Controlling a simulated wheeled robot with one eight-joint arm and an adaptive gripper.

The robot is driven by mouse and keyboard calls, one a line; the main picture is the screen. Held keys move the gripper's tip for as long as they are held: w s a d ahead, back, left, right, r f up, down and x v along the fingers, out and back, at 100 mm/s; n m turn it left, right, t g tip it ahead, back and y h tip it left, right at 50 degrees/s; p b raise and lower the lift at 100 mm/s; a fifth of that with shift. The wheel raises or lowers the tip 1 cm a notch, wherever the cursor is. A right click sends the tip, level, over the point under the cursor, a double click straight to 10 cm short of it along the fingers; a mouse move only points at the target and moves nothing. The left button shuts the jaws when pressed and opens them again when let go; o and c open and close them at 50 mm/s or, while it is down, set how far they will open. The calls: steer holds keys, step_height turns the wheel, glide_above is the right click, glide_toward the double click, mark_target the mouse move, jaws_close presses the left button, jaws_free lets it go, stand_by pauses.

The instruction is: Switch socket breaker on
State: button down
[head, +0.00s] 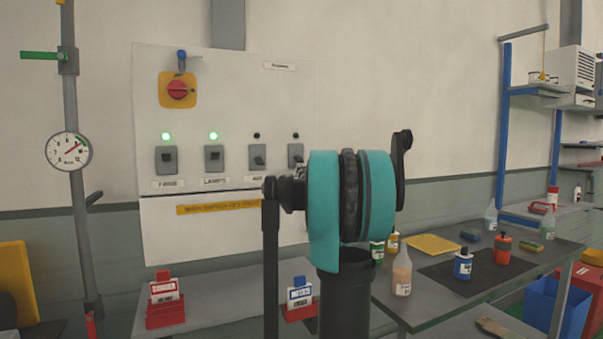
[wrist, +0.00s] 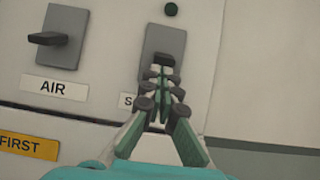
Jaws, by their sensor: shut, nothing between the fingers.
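The socket breaker (head: 295,153) is the rightmost switch on the white wall panel, partly hidden by my arm in the head view. The lamp above it (head: 295,136) is dark. In the wrist view the socket breaker (wrist: 172,40) is a grey plate with a dark lever (wrist: 164,60); its label is mostly covered, with only an "S" showing. My gripper (wrist: 161,76) is shut and empty, its fingertips over the lower part of this breaker, at or just before the lever. I cannot tell whether they touch. In the head view my arm hides the gripper.
The air breaker (wrist: 58,35) is just left. The fans (head: 166,160) and lamps (head: 214,158) breakers have green lights lit above them. A red rotary switch (head: 177,90) sits higher up. A workbench with bottles (head: 401,275) stands at the right.

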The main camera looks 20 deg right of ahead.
mark_target(299, 159)
steer(key=r+g, duration=0.1)
steer(key=s+r+g, duration=0.1)
steer(key=r+g, duration=0.1)
steer(key=shift+s+g, duration=0.3)
steer(key=shift+g, duration=0.1)
steer(key=shift+f, duration=0.2)
